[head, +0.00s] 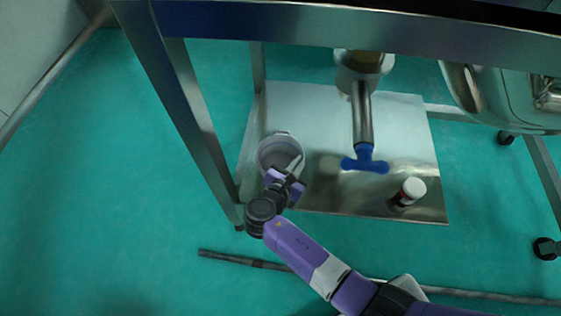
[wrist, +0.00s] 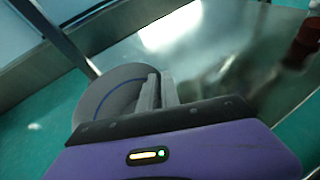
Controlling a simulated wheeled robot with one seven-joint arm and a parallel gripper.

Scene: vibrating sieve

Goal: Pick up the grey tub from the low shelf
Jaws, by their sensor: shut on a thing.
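The grey tub (head: 279,146) is a round, open-topped vessel at the left front part of the low metal shelf (head: 300,105). My gripper (head: 293,168) reaches in from the front and is shut on the tub's near right wall. In the wrist view the two fingers (wrist: 157,92) are close together at the tub's rim, and the tub (wrist: 105,88) shows to their left as a grey curve. Part of the tub is hidden behind the fingers and the gripper body. I cannot tell whether the tub's base touches the shelf.
A steel pipe with a blue valve handle (head: 365,164) hangs down right of the tub. A small white jar with a red-brown label (head: 409,191) stands on the shelf's right front. The table leg (head: 195,125) rises close to the left. The floor further left is clear.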

